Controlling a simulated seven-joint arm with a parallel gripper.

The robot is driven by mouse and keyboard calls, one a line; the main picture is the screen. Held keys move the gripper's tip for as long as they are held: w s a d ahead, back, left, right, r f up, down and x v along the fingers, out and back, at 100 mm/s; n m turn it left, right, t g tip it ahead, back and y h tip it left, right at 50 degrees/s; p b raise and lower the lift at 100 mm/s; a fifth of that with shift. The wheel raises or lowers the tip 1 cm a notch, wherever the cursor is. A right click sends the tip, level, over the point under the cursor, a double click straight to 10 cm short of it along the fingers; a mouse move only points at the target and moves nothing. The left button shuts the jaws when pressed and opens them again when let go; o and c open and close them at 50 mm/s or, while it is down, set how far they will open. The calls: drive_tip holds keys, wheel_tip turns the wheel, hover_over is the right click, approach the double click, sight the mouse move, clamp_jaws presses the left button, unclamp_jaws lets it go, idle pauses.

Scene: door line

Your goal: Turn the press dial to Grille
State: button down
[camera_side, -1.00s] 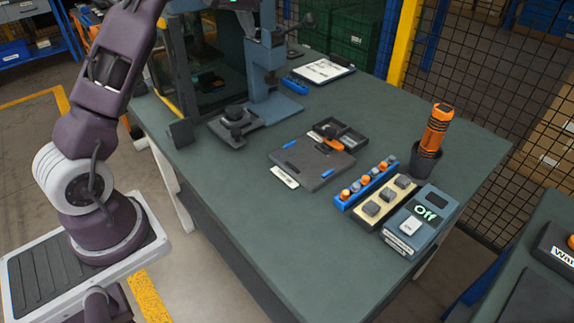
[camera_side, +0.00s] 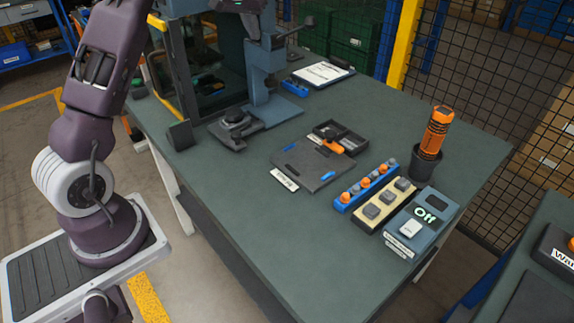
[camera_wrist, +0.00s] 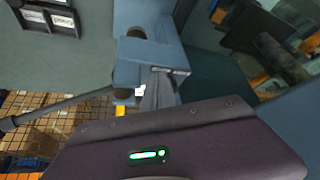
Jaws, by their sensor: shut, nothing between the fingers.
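The press (camera_side: 264,75) is a blue-grey column at the back left of the table; its head is cut off by the top edge in the side view. It also shows in the wrist view as a blue block (camera_wrist: 135,52) with dark round parts. I cannot make out the dial's face, pointer or any Grille mark. My gripper (camera_wrist: 157,92) shows in the wrist view as shut grey fingers overlapping the blue block. It seems empty; I cannot tell whether it touches the press. In the side view the fingers are not clearly visible.
A dark round knob-like piece (camera_side: 236,119) sits on the press base. A glass-sided enclosure (camera_side: 205,75) stands just left of the press. A dark tray (camera_side: 310,166), a button strip (camera_side: 366,186), an Off-marked unit (camera_side: 422,222) and an orange torch (camera_side: 436,130) are farther right. The front table area is clear.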

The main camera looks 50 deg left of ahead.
wheel_tip(320, 180, up, 6)
drive_tip(key=shift+f, duration=0.1)
drive_tip(key=s+d+r+m+h, duration=0.1)
drive_tip(key=s+d+r+h, duration=0.15)
drive_tip(key=s+d, duration=0.8)
drive_tip(key=s+d+r+m+h, duration=0.1)
drive_tip(key=s+d+r, duration=0.45)
drive_tip(key=d, duration=0.75)
drive_tip(key=s+d+f+m, duration=0.1)
drive_tip(key=s+d+f, duration=0.2)
drive_tip(key=s, duration=0.4)
drive_tip(key=s+d+f+m, duration=0.1)
drive_tip(key=s+d+f, duration=0.2)
drive_tip(key=s, duration=0.3)
drive_tip(key=s+d+f+m, duration=0.2)
drive_tip(key=s+d+f, duration=0.1)
drive_tip(key=s+f, duration=0.2)
drive_tip(key=s, duration=0.2)
drive_tip(key=shift+s+d+f+t+y, duration=0.3)
drive_tip(key=shift+s+d+f+y, duration=0.05)
drive_tip(key=shift+w, duration=0.1)
